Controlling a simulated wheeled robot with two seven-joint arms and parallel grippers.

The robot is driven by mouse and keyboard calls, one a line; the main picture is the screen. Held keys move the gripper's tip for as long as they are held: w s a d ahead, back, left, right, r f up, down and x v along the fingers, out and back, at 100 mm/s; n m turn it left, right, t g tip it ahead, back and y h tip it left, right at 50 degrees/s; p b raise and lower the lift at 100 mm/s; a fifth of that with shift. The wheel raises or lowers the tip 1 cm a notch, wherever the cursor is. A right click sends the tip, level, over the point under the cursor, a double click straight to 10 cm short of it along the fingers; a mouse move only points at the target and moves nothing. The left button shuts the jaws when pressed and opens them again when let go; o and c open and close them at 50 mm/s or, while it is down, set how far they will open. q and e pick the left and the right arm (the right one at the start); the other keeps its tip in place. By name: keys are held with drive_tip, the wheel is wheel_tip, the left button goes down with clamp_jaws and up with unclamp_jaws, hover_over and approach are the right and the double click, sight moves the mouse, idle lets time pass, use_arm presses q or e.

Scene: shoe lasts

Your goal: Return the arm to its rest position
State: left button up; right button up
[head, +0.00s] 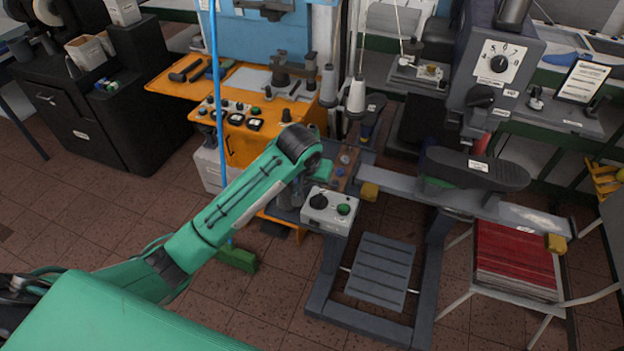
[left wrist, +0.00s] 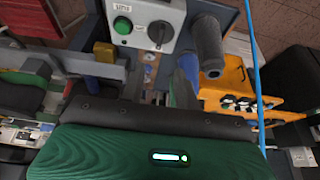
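My left arm (head: 225,210) reaches in from the lower left of the head view, its wrist bent down in front of the machine stand. My left gripper (head: 322,172) is mostly hidden behind the wrist, beside the grey control box (head: 329,211). In the left wrist view my green wrist housing (left wrist: 150,155) fills the bottom. The control box also shows in the left wrist view (left wrist: 147,22), with a green button and a black knob. My right gripper is not in view.
A dark shoe last (head: 475,168) sits on the machine at the right. An orange workbench (head: 240,150) stands behind my wrist. Red sheets (head: 515,260) lie on a stand at the right. The tiled floor (head: 60,215) at left is clear.

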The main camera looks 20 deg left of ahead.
use_arm(q)
drive_tip(key=s+d+f+m+h, duration=0.1)
drive_tip(key=s+f, duration=0.3)
drive_tip(key=s, duration=0.5)
drive_tip(key=s+f, duration=0.4)
drive_tip(key=s, duration=0.4)
drive_tip(key=s+a+g, duration=0.1)
drive_tip(key=s+a, duration=0.1)
drive_tip(key=s, duration=0.6)
drive_tip(key=s+a, duration=0.3)
drive_tip(key=s, duration=0.6)
wheel_tip(320, 180, down, 32)
drive_tip(key=m+g+b, duration=0.1)
drive_tip(key=b, duration=0.2)
drive_tip(key=s+a+f+b, duration=0.1)
drive_tip(key=s+f, duration=0.8)
drive_tip(key=f, duration=0.3)
drive_tip(key=s+a+f+g+y+b, duration=0.1)
drive_tip(key=s+a+f, duration=0.1)
drive_tip(key=s+f, duration=0.8)
drive_tip(key=shift+f+g+b, duration=0.3)
drive_tip(key=shift+f, duration=0.65)
